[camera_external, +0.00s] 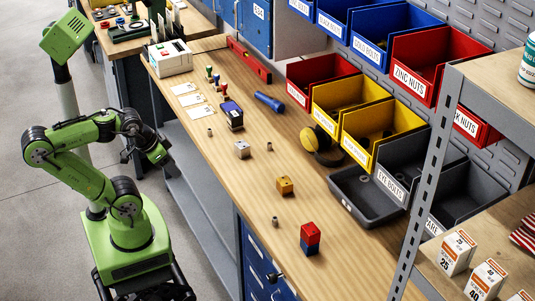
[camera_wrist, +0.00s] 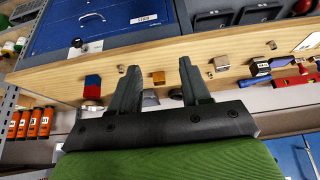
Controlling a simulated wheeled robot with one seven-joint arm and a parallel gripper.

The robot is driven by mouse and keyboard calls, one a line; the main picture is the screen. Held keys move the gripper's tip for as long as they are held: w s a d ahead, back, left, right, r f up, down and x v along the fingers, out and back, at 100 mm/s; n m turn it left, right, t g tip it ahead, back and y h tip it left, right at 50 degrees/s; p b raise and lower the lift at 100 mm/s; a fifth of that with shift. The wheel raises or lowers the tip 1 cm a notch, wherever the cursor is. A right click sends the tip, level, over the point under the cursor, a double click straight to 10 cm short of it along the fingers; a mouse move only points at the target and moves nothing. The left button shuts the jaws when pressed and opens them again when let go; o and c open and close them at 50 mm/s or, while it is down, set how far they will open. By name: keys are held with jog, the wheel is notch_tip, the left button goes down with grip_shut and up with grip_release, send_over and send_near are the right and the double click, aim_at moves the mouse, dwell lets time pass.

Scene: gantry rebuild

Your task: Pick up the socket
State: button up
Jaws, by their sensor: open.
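Several small grey metal sockets stand apart on the wooden workbench. One socket (camera_external: 275,222) is near the front edge, between the red-and-blue blocks and the yellow block. A second socket (camera_external: 269,146) stands right of the pale block, and a third socket (camera_external: 210,132) is farther back near the front edge. In the wrist view, which looks upside down, small sockets show at left (camera_wrist: 121,68), centre right (camera_wrist: 210,75) and right (camera_wrist: 272,45). My gripper (camera_external: 168,161) is open and empty, off the bench's front side. Its spread fingers (camera_wrist: 159,64) show in the wrist view.
The workbench (camera_external: 340,245) holds red-and-blue blocks (camera_external: 310,239), a yellow block (camera_external: 285,186), a pale block (camera_external: 242,149) and a dark blue box (camera_external: 232,115). A grey tray (camera_external: 345,186) and coloured bins (camera_external: 350,100) line the back. A shelf post (camera_external: 425,165) stands at right.

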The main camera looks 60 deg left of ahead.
jog(key=w+d+f+n+g+y+p, duration=0.2)
jog(key=w+f+n, duration=0.15)
jog(key=w, duration=0.45)
jog(key=n+t+y+p, duration=0.2)
jog(key=t+y, duration=0.2)
jog(key=t, duration=0.5)
send_near(276, 218)
jog(key=shift+m, duration=0.25)
jog(key=p+x, duration=0.1)
jog(key=x, duration=0.8)
jog(key=shift+w+a, duration=0.15)
jog(key=shift+w, duration=0.15)
grip_shut()
